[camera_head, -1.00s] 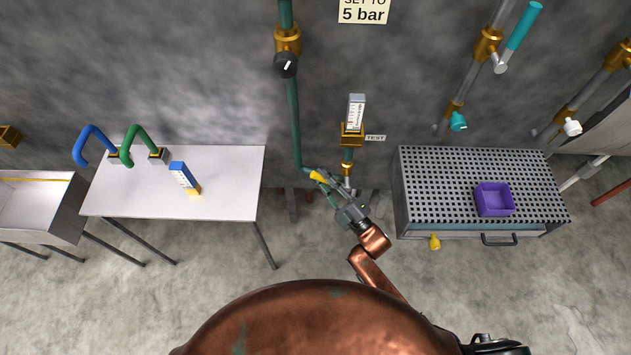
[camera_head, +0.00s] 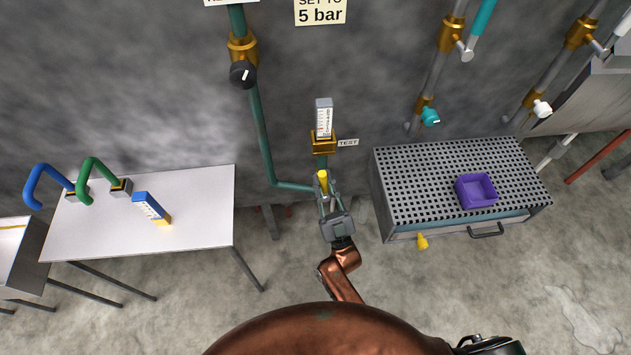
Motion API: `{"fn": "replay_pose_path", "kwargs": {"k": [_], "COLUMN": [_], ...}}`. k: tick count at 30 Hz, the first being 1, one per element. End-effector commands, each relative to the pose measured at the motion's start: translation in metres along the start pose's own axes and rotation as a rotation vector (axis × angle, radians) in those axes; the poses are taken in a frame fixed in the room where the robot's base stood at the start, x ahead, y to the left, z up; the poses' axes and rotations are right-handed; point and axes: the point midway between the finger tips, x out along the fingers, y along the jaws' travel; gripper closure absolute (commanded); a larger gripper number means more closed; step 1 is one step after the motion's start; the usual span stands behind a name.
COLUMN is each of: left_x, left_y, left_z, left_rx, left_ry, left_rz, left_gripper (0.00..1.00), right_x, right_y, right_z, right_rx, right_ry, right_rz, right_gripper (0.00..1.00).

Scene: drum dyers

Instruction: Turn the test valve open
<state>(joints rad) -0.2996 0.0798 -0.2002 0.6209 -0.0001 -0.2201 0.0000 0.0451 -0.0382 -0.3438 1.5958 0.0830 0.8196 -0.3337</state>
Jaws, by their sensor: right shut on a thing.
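The test valve's yellow lever (camera_head: 323,182) is in the middle of the head view, below the gauge (camera_head: 323,120) and beside the TEST label (camera_head: 347,143). The lever appears roughly in line with the short vertical pipe under the gauge. My right gripper (camera_head: 324,194) reaches up from below and is shut on the yellow lever. Its fingers hide most of the valve body. My left gripper is not in view.
A green pipe (camera_head: 262,140) with a black-knobbed regulator (camera_head: 242,73) runs down to the valve from the left. A white table (camera_head: 200,215) stands left. A perforated bench (camera_head: 415,180) with a purple tray (camera_head: 477,191) stands right.

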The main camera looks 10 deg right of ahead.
Motion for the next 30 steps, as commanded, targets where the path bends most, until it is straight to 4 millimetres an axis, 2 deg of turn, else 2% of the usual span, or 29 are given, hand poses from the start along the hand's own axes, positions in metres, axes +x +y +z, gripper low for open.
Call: {"fn": "replay_pose_path", "kwargs": {"k": [9, 23, 24, 30], "left_x": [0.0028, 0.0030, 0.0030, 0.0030], "left_y": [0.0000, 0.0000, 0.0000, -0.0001], "left_z": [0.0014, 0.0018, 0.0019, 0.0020], "left_rx": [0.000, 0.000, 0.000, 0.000], "left_ry": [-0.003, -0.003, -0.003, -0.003], "left_rz": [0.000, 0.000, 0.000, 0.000], "left_gripper": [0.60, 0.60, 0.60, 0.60], "right_x": [-0.0030, -0.0033, -0.0032, -0.0028], "right_y": [0.0101, 0.0122, 0.0123, 0.0117], "right_z": [0.0004, -0.0001, -0.0001, -0.0004], "right_rx": [0.067, 0.078, 0.078, 0.076], "right_ry": [0.015, 0.019, 0.019, 0.019], "right_rz": [0.068, 0.079, 0.079, 0.077], "right_gripper": [1.00, 1.00, 0.83, 0.69]}}
